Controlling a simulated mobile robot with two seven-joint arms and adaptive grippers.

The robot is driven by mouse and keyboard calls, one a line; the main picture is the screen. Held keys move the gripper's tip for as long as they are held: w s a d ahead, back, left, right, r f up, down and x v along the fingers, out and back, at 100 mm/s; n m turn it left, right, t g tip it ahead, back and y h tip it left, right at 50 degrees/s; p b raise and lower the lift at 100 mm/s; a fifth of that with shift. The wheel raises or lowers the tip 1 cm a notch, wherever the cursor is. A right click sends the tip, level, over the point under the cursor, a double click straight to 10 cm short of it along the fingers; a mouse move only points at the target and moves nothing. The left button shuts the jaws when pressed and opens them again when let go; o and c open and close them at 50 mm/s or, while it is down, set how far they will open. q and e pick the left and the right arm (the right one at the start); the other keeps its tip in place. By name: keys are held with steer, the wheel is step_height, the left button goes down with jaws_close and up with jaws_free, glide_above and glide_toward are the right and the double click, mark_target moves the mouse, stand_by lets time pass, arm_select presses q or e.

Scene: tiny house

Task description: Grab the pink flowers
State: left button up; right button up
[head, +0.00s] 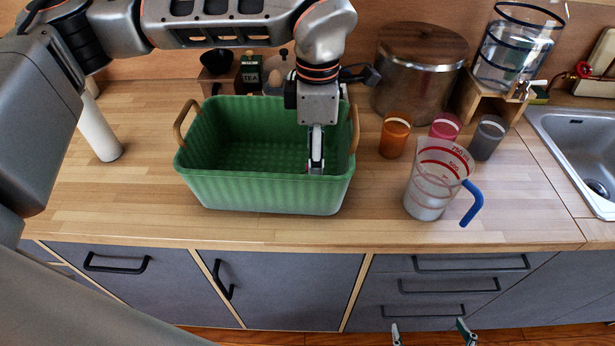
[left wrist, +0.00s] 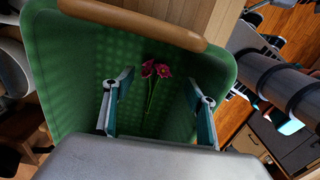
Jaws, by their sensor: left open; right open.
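The pink flowers (left wrist: 156,69) with thin green stems lie inside the green basket (left wrist: 85,75) in the left wrist view. I cannot make them out in the head view. My left gripper (head: 316,165) reaches down into the right part of the basket (head: 262,196). In the left wrist view the left gripper (left wrist: 159,79) is open, with the blossoms and stems showing in the gap between its fingers. I cannot tell whether it touches them. My right gripper (head: 431,335) is open and empty at the bottom edge of the head view, in front of the drawers.
The basket's wooden handle (head: 355,128) rises close beside my left gripper. A measuring jug (head: 428,195) with a blue handle stands right of the basket. Orange (head: 395,138), pink (head: 445,127) and grey (head: 486,139) cups stand behind it. Counter left of the basket is mostly free.

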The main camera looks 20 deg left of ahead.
arm_select(q)
steer(key=f, duration=0.5)
steer(key=shift+w+d+f+p, duration=0.2)
steer(key=shift+f+p, duration=0.15)
steer(key=c, duration=1.2)
